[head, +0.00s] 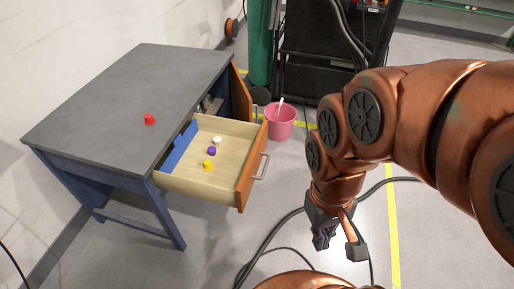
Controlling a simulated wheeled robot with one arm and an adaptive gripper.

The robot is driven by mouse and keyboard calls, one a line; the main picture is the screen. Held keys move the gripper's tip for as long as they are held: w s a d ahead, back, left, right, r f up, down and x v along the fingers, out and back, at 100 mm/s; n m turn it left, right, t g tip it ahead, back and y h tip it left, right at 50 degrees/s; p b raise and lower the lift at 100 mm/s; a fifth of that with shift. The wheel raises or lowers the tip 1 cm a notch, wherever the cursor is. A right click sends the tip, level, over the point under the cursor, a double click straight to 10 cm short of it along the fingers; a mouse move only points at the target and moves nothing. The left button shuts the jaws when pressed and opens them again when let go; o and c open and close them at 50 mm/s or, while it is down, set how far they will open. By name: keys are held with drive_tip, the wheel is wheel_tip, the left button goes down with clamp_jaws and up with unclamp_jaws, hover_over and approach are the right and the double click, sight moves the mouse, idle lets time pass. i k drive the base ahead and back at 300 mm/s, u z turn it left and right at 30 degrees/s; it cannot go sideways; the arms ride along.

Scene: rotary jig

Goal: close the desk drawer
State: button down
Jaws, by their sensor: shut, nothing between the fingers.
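The desk (130,95) has a grey top and blue legs and stands against the wall at left. Its drawer (186,186) is pulled out to the right, with an orange front (246,186) and a metal handle (262,167). A white cap (217,140), a purple cap (211,151) and a yellow cap (208,164) lie in the drawer. My gripper (338,252) is right of and nearer than the drawer front, apart from it, pointing down. It is shut and empty.
A red cap (149,119) sits on the desk top. An orange cabinet door (240,97) stands open behind the drawer. A pink bucket (281,124) stands on the floor beyond the drawer. Black cables (268,236) lie on the floor near my gripper.

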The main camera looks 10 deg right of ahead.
sight(237, 162)
drive_tip(key=z, duration=0.05)
drive_tip(key=i, duration=0.15)
drive_tip(key=u, duration=0.1)
drive_tip(key=k, duration=1.2)
drive_tip(key=u, duration=0.75)
drive_tip(key=i, duration=1.2)
drive_tip(key=z, duration=0.4)
